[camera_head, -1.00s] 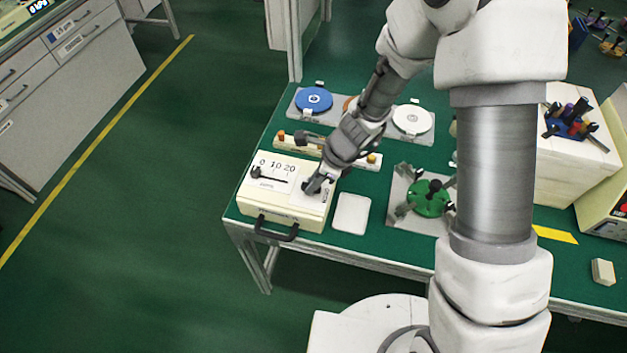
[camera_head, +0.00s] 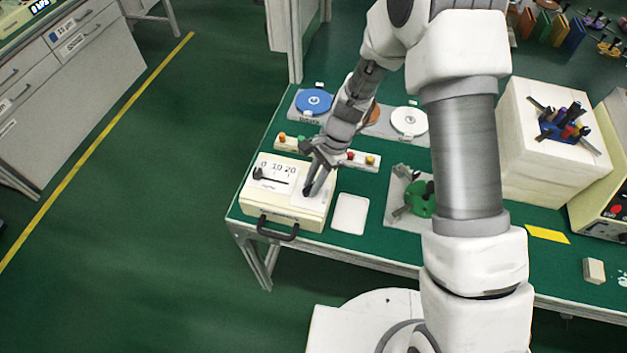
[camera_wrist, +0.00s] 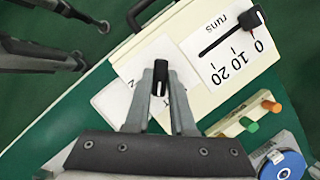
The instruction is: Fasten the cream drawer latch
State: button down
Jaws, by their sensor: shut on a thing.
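The cream drawer box (camera_head: 286,212) sits at the left front corner of the green table, with a black bar handle (camera_head: 277,231) on its front. My gripper (camera_head: 308,190) reaches down over the right part of its top. In the wrist view, my gripper (camera_wrist: 161,80) is shut on a black latch knob (camera_wrist: 160,76), which stands between the fingertips over a white plate (camera_wrist: 165,55). The fingers hide much of the latch, and I cannot tell its exact position.
On the box's left top is a 0-10-20 scale with a black slider knob (camera_head: 258,173). A button strip (camera_head: 362,160) lies behind the box, and a blue disc (camera_head: 314,101) is further back. A white card (camera_head: 350,214) and a green wheel (camera_head: 420,198) are to the right.

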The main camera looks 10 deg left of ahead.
jog(key=n, duration=0.2)
jog(key=n+h, duration=0.1)
jog(key=n, duration=0.1)
jog(key=shift+w+a+n+g+h+b, duration=0.15)
jog(key=shift+n+g+h+b, duration=0.15)
jog(key=shift+g, duration=0.1)
jog(key=shift+n+g+h+b, duration=0.35)
jog(key=shift+n+h, duration=0.35)
jog(key=shift+n, duration=1.2)
jog(key=c, duration=0.8)
grip_release()
jog(key=shift+o, duration=0.2)
jog(key=shift+r, duration=0.1)
jog(key=v, duration=1.7)
jog(key=shift+r, duration=0.2)
